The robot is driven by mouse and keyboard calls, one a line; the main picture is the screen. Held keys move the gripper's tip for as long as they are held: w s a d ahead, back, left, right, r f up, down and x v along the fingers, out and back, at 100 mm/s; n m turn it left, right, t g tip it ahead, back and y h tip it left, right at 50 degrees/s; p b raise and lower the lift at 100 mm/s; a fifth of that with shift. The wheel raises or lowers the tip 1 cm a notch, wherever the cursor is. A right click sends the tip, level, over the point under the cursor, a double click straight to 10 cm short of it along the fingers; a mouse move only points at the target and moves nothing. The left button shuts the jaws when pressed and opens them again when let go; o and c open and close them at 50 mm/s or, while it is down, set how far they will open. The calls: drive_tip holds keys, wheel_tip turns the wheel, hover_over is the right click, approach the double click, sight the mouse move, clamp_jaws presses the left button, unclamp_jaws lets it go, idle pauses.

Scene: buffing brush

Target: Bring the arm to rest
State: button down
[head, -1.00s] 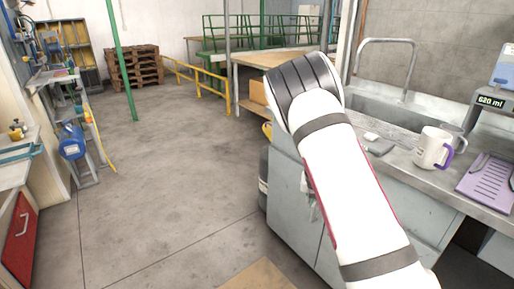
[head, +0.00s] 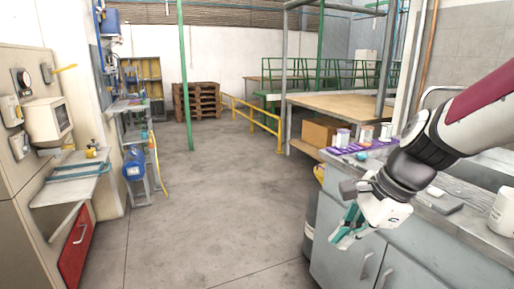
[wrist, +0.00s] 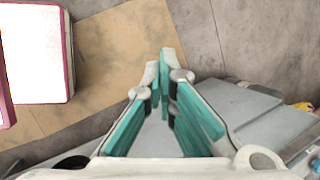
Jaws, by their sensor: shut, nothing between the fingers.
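My arm (head: 478,118) reaches in from the right in the head view, over the sink counter. My gripper (head: 345,240) hangs at its end, pointing down and to the left, in front of the counter's left end. Its teal-lined fingers also show in the wrist view (wrist: 163,62), with their tips together and nothing between them. Below the fingertips in the wrist view is bare floor with a tan board or mat (wrist: 115,50).
The grey counter (head: 462,225) stands close beside my gripper, with a white mug (head: 503,213) on it. A wooden table (head: 345,106) is behind. The grey floor (head: 215,200) at centre is clear. A workbench (head: 65,190) and blue container (head: 134,165) stand at left.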

drive_tip(key=s+d+r+n+g+h, duration=0.1)
drive_tip(key=s+n+h, duration=0.1)
drive_tip(key=s+n, duration=0.8)
drive_tip(key=s+d+r+n+h, duration=0.15)
drive_tip(key=s+n, duration=0.55)
drive_tip(key=s, duration=0.7)
wheel_tip(320, 180, up, 14)
drive_tip(key=t+p, duration=0.2)
drive_tip(key=p, duration=1.1)
drive_tip(key=shift+r, duration=0.15)
drive_tip(key=shift+a+h, duration=0.1)
drive_tip(key=shift+h, duration=0.15)
